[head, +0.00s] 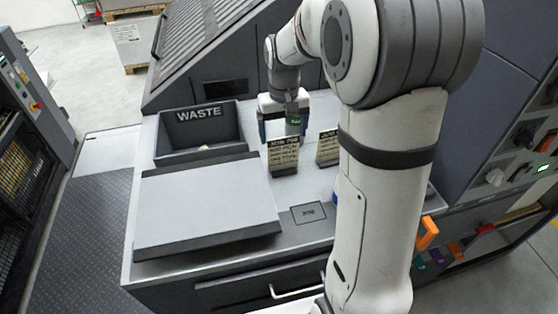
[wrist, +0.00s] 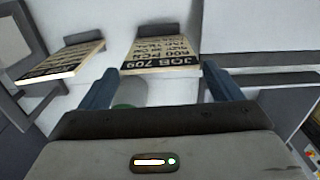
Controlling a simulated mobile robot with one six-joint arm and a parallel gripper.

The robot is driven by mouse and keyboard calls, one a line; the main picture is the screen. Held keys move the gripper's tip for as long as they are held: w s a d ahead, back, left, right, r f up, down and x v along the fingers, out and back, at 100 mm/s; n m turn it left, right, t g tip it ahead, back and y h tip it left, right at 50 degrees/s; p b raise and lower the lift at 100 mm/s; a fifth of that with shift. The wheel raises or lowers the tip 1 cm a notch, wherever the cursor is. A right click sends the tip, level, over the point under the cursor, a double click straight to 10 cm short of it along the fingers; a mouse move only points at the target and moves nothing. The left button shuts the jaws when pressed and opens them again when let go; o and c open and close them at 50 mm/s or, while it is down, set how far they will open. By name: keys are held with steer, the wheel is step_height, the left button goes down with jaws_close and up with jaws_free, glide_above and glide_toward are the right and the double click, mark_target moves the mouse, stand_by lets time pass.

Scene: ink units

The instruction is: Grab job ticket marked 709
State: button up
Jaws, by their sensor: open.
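The job ticket marked 709 (wrist: 160,52) is a cream card with a black band, upside down in the wrist view, in a dark holder. In the head view, the ticket at the left of two (head: 283,155) appears to be the same one; its print is small there. My gripper (wrist: 160,70) is open, with its two blue fingers on either side of the ticket's near edge. I cannot tell whether the tips reach past the card. In the head view my gripper (head: 284,130) is just behind the ticket. Nothing is held.
A second ticket (head: 328,147) stands to the right, partly hidden by my arm; it also shows at left in the wrist view (wrist: 62,62). A dark WASTE bin (head: 200,150) is at left, behind a raised grey panel (head: 205,205). A small marked plate (head: 308,212) lies in front.

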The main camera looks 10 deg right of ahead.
glide_above(283, 168)
step_height(283, 168, down, 6)
steer(key=shift+w+f+p, duration=0.15)
steer(key=shift+f+p, duration=0.05)
steer(key=shift+p, duration=0.25)
steer(key=shift+c, duration=0.2)
steer(key=c, duration=0.8)
